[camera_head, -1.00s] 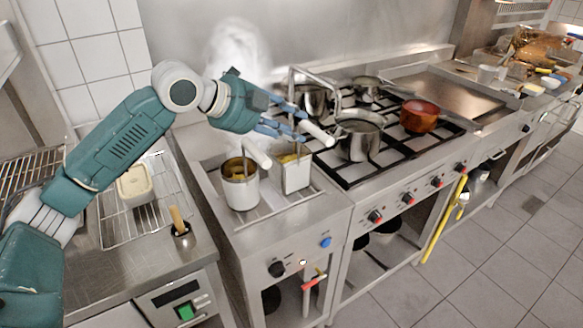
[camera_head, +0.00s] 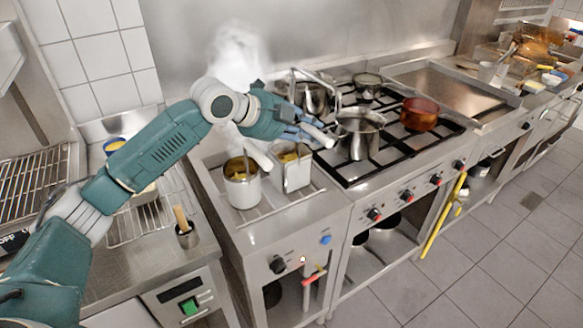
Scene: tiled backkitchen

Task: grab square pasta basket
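The square pasta basket (camera_head: 293,175) is a light metal box with yellowish pasta at its top, at the right of the pasta cooker. Its white handle (camera_head: 318,134) rises up and to the right. My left gripper (camera_head: 299,127) is at this handle, above the basket. Its blue fingers lie close along the handle, but their tips overlap it, so I cannot tell whether they are closed on it. The round pasta basket (camera_head: 242,190), with a white handle (camera_head: 258,155), stands to the left. My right gripper is not in view.
The stove (camera_head: 350,178) to the right carries metal pots and a copper pan (camera_head: 419,114). A steel faucet (camera_head: 336,92) rises behind the gripper. Steam rises at the back wall. A wire rack (camera_head: 137,222) is on the left counter.

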